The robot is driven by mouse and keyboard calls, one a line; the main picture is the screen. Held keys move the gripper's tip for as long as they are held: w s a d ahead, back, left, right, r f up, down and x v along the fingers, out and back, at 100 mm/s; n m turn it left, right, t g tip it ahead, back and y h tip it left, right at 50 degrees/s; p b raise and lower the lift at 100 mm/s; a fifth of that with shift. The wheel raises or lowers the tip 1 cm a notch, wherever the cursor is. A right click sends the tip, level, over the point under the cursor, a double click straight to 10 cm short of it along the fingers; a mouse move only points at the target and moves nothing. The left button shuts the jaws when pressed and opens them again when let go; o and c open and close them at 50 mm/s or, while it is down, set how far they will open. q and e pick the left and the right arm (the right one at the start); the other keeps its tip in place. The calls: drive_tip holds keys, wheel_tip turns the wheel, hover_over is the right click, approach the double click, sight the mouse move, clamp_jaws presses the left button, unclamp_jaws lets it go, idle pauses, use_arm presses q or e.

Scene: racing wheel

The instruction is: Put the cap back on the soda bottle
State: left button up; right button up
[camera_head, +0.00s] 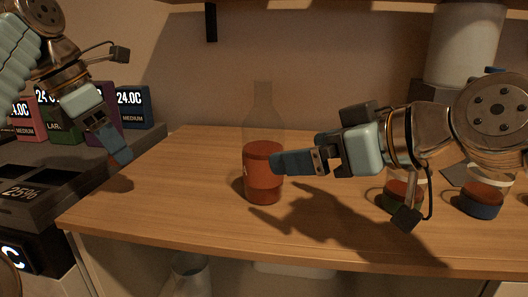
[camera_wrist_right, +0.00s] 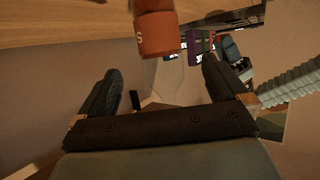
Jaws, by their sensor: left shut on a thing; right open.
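The soda bottle (camera_head: 264,185) stands upright on the wooden counter, with a clear upper part and neck and a red-orange lower part. No cap shows on its neck. In the right wrist view the bottle (camera_wrist_right: 157,34) shows at the top, ahead of the fingers. My right gripper (camera_head: 282,162) is open, its fingertips beside the bottle at mid height; its spread fingers show in the right wrist view (camera_wrist_right: 162,75). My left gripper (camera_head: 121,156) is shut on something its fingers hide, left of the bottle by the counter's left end. I cannot make out the cap.
The wooden counter (camera_head: 180,205) is clear between the bottle and its left end. Two cups (camera_head: 481,200) (camera_head: 401,193) stand at the right, partly behind my right arm. A dark unit with coloured boxes (camera_head: 132,106) is at the left. A shelf edge runs overhead.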

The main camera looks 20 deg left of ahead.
sight(263, 155)
use_arm(q)
drive_tip(key=shift+r+p, duration=0.45)
drive_tip(key=shift+r, duration=0.15)
use_arm(e)
drive_tip(key=shift+x, duration=2.4)
use_arm(q)
drive_tip(key=shift+r, duration=0.25)
use_arm(e)
drive_tip(key=shift+w+a+f, duration=0.1)
drive_tip(key=shift+a, duration=0.3)
use_arm(q)
drive_tip(key=shift+r+p, duration=0.6)
drive_tip(key=shift+p, duration=0.25)
use_arm(e)
drive_tip(key=x, duration=0.4)
drive_tip(key=shift+w+a+f, duration=0.1)
drive_tip(key=shift+a, duration=0.05)
drive_tip(key=c, duration=1.3)
